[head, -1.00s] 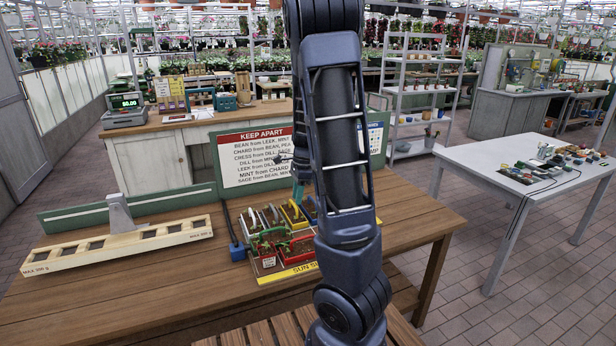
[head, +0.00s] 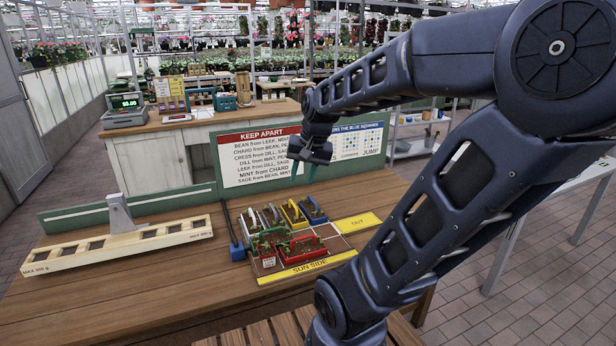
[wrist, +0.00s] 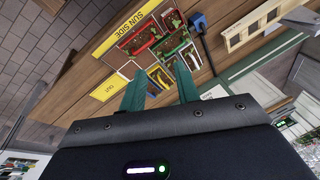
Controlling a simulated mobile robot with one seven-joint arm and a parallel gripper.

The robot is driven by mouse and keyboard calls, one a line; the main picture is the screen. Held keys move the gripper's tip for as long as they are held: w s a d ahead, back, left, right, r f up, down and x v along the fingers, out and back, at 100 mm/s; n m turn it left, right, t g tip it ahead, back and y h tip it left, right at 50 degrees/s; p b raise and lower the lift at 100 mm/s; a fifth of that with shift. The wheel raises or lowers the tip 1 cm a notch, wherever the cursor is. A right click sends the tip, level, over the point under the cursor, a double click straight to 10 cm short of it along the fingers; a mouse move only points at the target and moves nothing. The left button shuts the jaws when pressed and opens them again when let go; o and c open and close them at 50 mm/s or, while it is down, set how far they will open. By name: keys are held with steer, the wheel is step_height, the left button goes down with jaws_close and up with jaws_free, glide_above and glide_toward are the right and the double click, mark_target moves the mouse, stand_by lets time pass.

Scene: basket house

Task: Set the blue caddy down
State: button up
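The blue caddy (head: 314,211) stands on the tray (head: 338,243) on the wooden table, at the right end of the back row, just right of the yellow caddy (head: 292,214). It looks upright. My gripper (head: 304,176) is above and behind the back row, clear of the blue caddy. In the wrist view its teal fingers (wrist: 161,90) are spread apart with nothing held between them. The caddies show small beyond the fingertips there.
A sign board (head: 255,158) rises at the back. A cream rack (head: 120,246) lies left. The yellow OUT strip (head: 358,223) is bare.

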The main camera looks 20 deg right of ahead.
steer(key=s+r+n+t+h, duration=0.1)
steer(key=s+r+n, duration=0.1)
steer(key=s+n, duration=0.2)
steer(key=shift+s+a+r+t+h, duration=0.15)
steer(key=shift+s+a+t+h, duration=0.25)
steer(key=shift+s, duration=0.55)
